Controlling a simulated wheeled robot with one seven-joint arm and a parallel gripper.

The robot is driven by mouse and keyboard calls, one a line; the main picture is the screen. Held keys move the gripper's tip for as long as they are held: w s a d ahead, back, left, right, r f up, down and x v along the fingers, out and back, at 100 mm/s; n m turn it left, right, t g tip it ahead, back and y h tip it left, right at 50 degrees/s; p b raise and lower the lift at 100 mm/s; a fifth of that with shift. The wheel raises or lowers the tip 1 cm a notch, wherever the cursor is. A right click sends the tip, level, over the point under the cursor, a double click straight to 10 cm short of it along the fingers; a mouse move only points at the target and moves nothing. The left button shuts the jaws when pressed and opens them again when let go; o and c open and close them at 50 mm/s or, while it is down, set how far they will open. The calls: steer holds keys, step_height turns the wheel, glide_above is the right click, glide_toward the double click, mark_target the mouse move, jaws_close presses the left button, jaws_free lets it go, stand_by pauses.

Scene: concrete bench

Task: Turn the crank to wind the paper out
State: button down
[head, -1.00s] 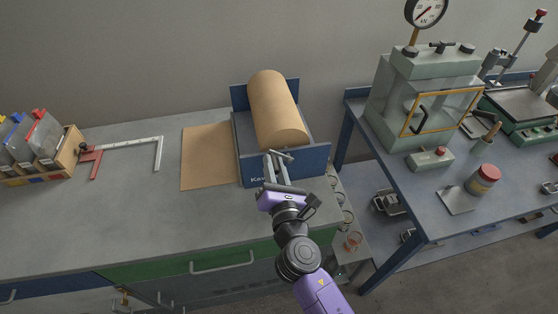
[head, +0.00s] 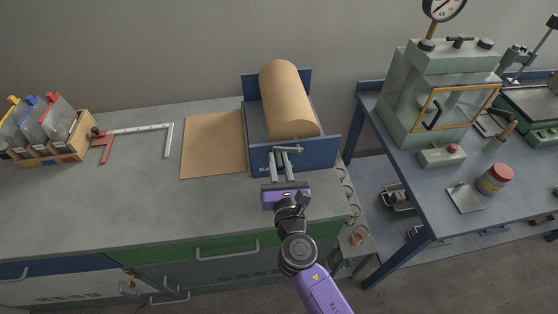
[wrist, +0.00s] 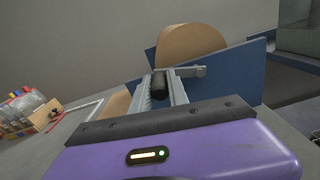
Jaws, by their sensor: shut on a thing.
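The brown paper roll (head: 286,98) sits in a blue dispenser (head: 326,152) on the grey bench. A flat paper sheet (head: 212,145) extends left from it over the benchtop. My gripper (head: 281,160) is at the dispenser's front panel, shut on the crank's dark handle (wrist: 159,84). In the wrist view the handle lies between my two fingers. The grey crank arm (wrist: 190,71) runs right from the handle, close to level; it also shows in the head view (head: 290,149). My fingers partly cover the handle in the head view.
A red-and-white square (head: 140,130) lies left of the sheet, near a wooden box (head: 75,145) of folders. Right of the bench, across a gap, a blue table (head: 430,190) holds a green press (head: 445,75). The benchtop in front of the sheet is clear.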

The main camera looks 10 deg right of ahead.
steer(key=shift+f, duration=0.1)
steer(key=c, duration=1.3)
jaws_free()
steer(key=shift+s, duration=0.1)
steer(key=s, duration=0.7)
steer(key=shift+s+a+b, duration=0.1)
steer(key=shift+s+b, duration=0.25)
